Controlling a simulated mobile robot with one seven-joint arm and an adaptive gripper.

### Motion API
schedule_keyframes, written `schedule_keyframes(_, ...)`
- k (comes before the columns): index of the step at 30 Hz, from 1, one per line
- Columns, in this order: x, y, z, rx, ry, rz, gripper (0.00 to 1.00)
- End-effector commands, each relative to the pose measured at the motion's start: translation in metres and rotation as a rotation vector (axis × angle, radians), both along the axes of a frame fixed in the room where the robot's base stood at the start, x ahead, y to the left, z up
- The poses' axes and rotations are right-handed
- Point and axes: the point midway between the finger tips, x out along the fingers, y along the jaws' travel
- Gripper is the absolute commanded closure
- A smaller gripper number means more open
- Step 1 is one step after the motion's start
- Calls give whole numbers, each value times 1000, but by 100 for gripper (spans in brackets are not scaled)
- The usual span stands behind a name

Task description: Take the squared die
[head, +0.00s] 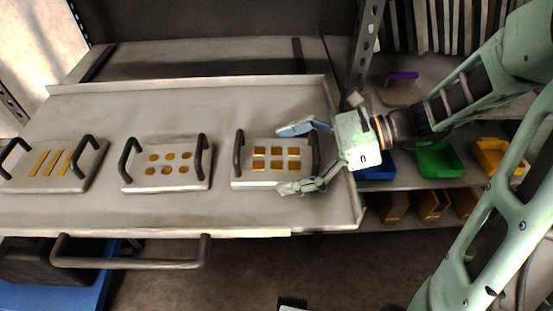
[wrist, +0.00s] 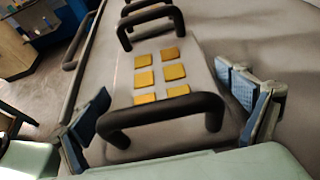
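The squared die (head: 240,182) is a grey plate with several square gold inserts and a black handle at each end. It lies on the metal tray at the right of the row. My gripper (head: 292,158) is open, its two fingers spread on either side of the die's right handle. In the wrist view the near black handle (wrist: 160,111) lies between the fingers of my gripper (wrist: 172,118), and neither finger appears to touch it. The die's square inserts (wrist: 145,78) show beyond that handle.
A die with round inserts (head: 168,180) sits left of the squared one, and a die with long bars (head: 78,180) is at far left. The tray (head: 200,100) has a raised rim. Blue, green (head: 438,160) and yellow bins stand on a shelf at right.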

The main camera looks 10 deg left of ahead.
Motion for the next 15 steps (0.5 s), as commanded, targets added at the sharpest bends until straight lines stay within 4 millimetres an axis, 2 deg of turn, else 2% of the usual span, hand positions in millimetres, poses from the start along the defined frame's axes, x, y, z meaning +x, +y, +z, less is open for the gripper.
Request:
schedule_keyframes(2,0,0,0,0,0,0,19)
schedule_keyframes(15,0,0,0,0,0,0,67)
